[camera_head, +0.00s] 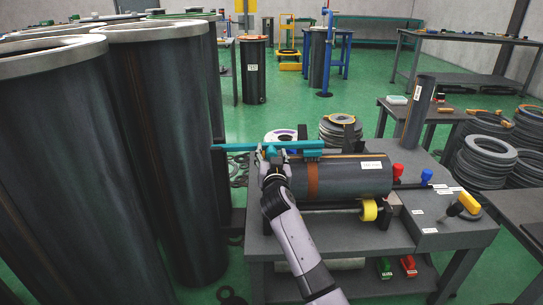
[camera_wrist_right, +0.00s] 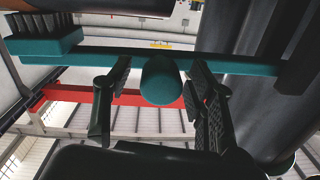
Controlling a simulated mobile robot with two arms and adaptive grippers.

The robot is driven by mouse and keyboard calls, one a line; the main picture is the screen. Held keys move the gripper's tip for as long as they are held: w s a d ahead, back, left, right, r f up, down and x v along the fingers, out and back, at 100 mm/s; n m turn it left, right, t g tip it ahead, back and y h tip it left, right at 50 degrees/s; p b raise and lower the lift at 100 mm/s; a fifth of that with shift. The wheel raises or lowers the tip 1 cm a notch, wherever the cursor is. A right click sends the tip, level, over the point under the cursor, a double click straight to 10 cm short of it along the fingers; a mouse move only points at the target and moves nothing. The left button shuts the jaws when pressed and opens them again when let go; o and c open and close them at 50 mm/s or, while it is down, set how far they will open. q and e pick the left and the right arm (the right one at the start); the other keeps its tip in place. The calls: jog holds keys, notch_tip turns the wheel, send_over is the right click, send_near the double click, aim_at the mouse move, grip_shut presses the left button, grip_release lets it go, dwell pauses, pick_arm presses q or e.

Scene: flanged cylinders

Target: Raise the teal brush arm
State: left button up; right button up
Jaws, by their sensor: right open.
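The teal brush arm (camera_head: 235,147) lies about level across the top left of a dark horizontal cylinder (camera_head: 345,182) on the grey bench. My right gripper (camera_head: 272,158) is at the arm, near the cylinder's left end. In the right wrist view, the teal bar (camera_wrist_right: 240,66) crosses the picture, with a rounded teal handle (camera_wrist_right: 160,82) sticking out toward the camera. The open fingers of my right gripper stand on either side of this handle, with visible gaps. Part of the arm is hidden behind the gripper in the head view. My left gripper is not in view.
Tall dark flanged cylinders (camera_head: 150,150) stand close on the left. The grey bench (camera_head: 440,237) carries a yellow roller (camera_head: 369,210), red (camera_head: 398,170) and blue (camera_head: 426,177) knobs and a yellow-handled lever (camera_head: 468,203). Stacked rings (camera_head: 483,160) lie at the right.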

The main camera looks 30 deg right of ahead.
jog(key=shift+c, duration=0.5)
grip_shut()
dwell(0.5)
